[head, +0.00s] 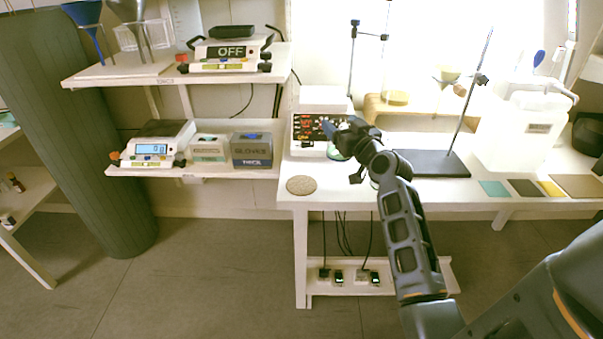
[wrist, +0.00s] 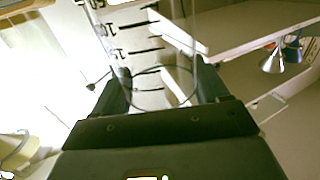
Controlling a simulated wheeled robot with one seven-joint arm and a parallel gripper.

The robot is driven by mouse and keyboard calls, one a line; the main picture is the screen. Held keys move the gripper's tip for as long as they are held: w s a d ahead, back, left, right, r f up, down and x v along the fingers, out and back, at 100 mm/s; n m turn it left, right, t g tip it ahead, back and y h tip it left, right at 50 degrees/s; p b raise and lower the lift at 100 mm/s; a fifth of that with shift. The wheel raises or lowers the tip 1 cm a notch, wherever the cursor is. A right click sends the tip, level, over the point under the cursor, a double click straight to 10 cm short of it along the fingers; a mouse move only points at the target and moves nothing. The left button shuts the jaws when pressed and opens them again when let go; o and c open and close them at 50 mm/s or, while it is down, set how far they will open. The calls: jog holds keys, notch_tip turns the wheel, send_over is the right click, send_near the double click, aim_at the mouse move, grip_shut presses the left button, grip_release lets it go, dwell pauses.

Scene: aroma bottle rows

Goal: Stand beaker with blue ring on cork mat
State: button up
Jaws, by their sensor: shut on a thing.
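The round cork mat (head: 301,185) lies flat and bare near the front left corner of the white bench. My gripper (head: 340,133) is above the bench, behind and to the right of the mat, in front of a device with a dark control panel. In the wrist view, my gripper's fingers (wrist: 163,88) stand on both sides of a clear glass vessel, the beaker (wrist: 180,45), and are shut on it. Its walls are faint against the background. I cannot make out its blue ring clearly, and in the head view my gripper and arm mostly hide the beaker.
A stand with a dark base (head: 432,163) is on the bench to the right of my gripper. A large white canister (head: 515,135) and several flat coloured mats are further right. Shelves with a scale (head: 155,145) and boxes are at left. Bench around the cork mat is clear.

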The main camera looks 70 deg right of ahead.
jog(key=w+a+f, duration=0.1)
jog(key=w+f, duration=0.2)
jog(key=w+a+f, duration=0.1)
jog(key=w+f, duration=0.2)
jog(key=w+a+f, duration=0.1)
jog(key=w+f, duration=0.2)
jog(key=f, duration=0.1)
jog(key=shift+w+a, duration=0.35)
jog(key=shift+f, duration=0.15)
jog(key=o, duration=1.5)
jog(key=shift+c, duration=0.2)
